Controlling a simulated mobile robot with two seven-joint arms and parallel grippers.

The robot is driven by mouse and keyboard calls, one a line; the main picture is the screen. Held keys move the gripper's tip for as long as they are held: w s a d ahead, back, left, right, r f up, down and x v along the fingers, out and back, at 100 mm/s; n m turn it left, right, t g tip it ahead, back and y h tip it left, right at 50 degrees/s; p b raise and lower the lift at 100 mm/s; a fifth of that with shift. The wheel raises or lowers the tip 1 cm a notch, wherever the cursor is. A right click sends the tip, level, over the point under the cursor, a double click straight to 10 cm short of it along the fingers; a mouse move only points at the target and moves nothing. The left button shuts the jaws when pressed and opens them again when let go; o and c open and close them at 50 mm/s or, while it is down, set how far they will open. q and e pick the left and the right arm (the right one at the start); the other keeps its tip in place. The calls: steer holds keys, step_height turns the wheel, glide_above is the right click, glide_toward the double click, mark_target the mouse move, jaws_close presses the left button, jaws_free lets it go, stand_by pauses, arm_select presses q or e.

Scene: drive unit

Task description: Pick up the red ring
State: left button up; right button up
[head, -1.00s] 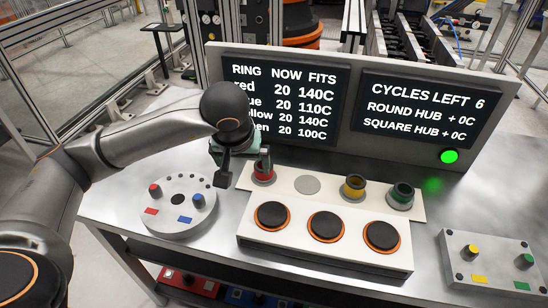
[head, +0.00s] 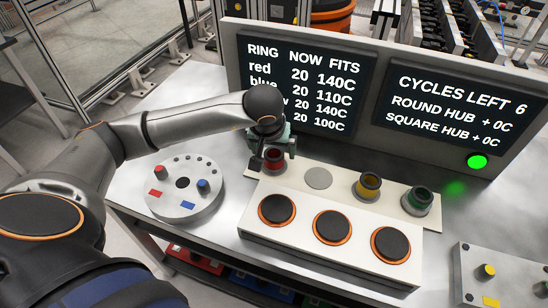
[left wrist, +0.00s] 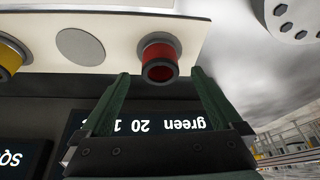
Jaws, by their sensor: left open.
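The red ring (head: 274,160) stands at the left end of the white strip behind the three dark pads; the gripper partly hides it in the head view. In the left wrist view the red ring (left wrist: 159,58) is an upright, hollow cup shape on a grey base. My left gripper (head: 272,158) is at the red ring, pointing down. In the left wrist view its open green fingers (left wrist: 160,84) lie to either side of the ring's near edge, with gaps; contact cannot be made out. My right gripper is in neither view.
Beside the ring are an empty grey spot (head: 318,178), a yellow ring (head: 369,186) and a green ring (head: 417,201). A display panel (head: 232,60) stands close behind. A round hub plate (head: 183,207) lies left, a square one (head: 505,282) at right.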

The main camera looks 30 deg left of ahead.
mark_target(274, 156)
arm_select(q)
steer(key=x, duration=0.4)
steer(key=shift+f, duration=0.2)
steer(key=shift+c, duration=0.2)
jaws_close()
stand_by(0.4)
steer(key=shift+w, duration=0.1)
steer(key=shift+r, duration=0.1)
